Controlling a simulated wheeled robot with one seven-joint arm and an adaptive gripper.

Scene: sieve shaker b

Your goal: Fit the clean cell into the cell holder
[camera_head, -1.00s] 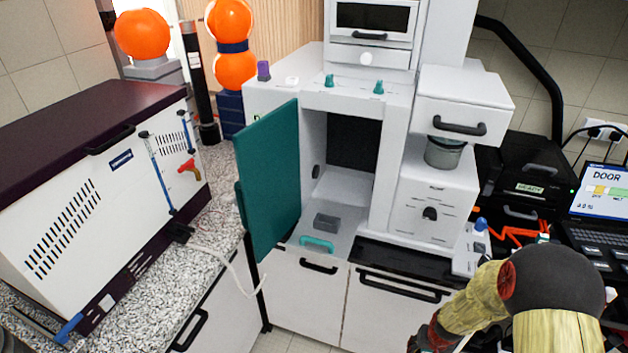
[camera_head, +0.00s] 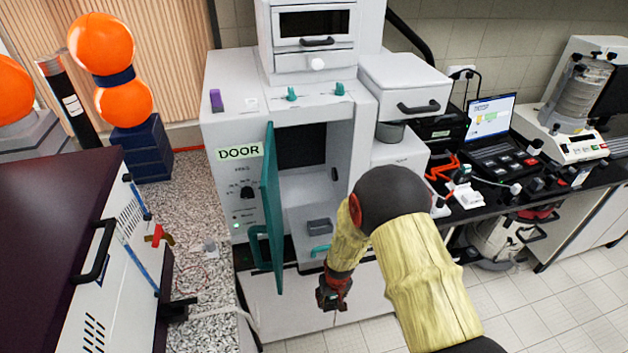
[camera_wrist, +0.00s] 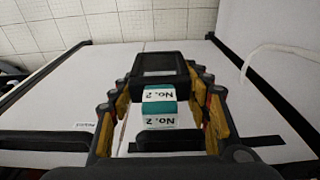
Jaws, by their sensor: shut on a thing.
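My gripper (camera_head: 334,291) hangs low in front of the white instrument in the head view. In the wrist view my gripper (camera_wrist: 160,88) is shut on a small piece with white and teal bands marked "No. 2" (camera_wrist: 159,107), which I take for the cell. A dark frame with a grey window sits at its far end; I cannot tell whether it belongs to the cell. The cell is too small to make out in the head view.
The teal door (camera_head: 270,210) stands open at the chamber's left side. A teal handle (camera_head: 320,250) lies below the grey block. A dark-topped white machine (camera_head: 85,240) stands at the left. A black bench (camera_head: 535,190) with a laptop is at the right. Floor is clear at lower right.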

